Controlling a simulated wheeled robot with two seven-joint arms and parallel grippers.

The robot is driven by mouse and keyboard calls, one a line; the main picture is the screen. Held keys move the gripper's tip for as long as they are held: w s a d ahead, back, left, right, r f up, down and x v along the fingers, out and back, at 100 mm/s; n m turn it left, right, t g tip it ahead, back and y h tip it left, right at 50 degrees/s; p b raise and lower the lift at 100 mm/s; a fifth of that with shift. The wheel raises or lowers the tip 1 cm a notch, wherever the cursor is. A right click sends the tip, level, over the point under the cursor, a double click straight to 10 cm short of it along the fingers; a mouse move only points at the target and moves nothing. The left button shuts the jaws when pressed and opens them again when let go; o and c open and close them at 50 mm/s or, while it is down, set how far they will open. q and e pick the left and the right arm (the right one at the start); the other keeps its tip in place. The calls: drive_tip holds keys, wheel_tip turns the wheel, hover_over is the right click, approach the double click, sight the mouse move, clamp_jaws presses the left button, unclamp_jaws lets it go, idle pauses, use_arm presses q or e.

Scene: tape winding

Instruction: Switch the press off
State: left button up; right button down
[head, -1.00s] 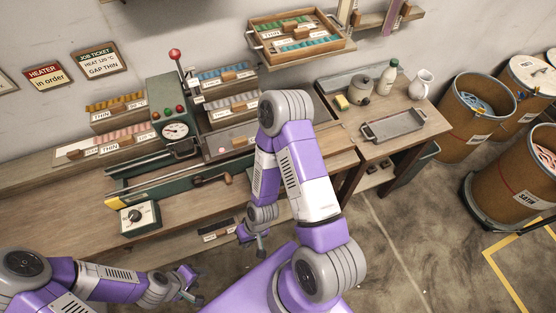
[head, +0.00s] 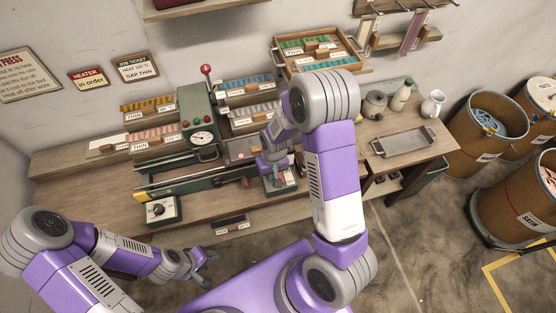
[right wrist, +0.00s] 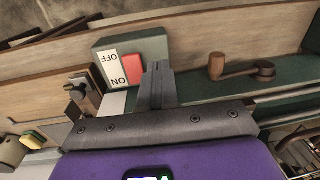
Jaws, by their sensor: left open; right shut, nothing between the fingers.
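The green press (head: 192,125) stands on the bench in the head view, with a red-knobbed lever, a gauge and buttons. Its green switch box (head: 282,187) sits at the bench's front edge, partly hidden by my right gripper (head: 277,172). In the right wrist view, the switch box (right wrist: 160,45) carries a white OFF/ON label (right wrist: 113,69) and a red switch (right wrist: 132,68). My right gripper (right wrist: 157,88) is shut and empty, its fingertips just beside the red switch; I cannot tell whether they touch it. My left gripper (head: 204,266) is open and empty, in front of the bench.
A wooden crank handle (right wrist: 217,66) is right of the switch box in the right wrist view. A dial box (head: 160,209) stands at the bench's left front. A grey tray (head: 402,143) and jars are on the right side. Barrels (head: 490,125) stand on the floor.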

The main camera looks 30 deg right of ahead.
use_arm(q)
drive_tip(key=shift+r+p, duration=0.45)
drive_tip(key=shift+r, duration=0.3)
use_arm(e)
drive_tip(key=w+d+r+h, duration=0.1)
drive_tip(key=w+d+r, duration=0.2)
drive_tip(key=r, duration=0.6)
drive_tip(key=shift+d+r+m, duration=0.3)
drive_tip(key=shift+d, duration=0.55)
use_arm(q)
drive_tip(key=shift+f, duration=0.2)
use_arm(e)
wheel_tip(320, 180, down, 14)
drive_tip(key=shift+f, duration=0.1)
drive_tip(key=shift+w, duration=0.1)
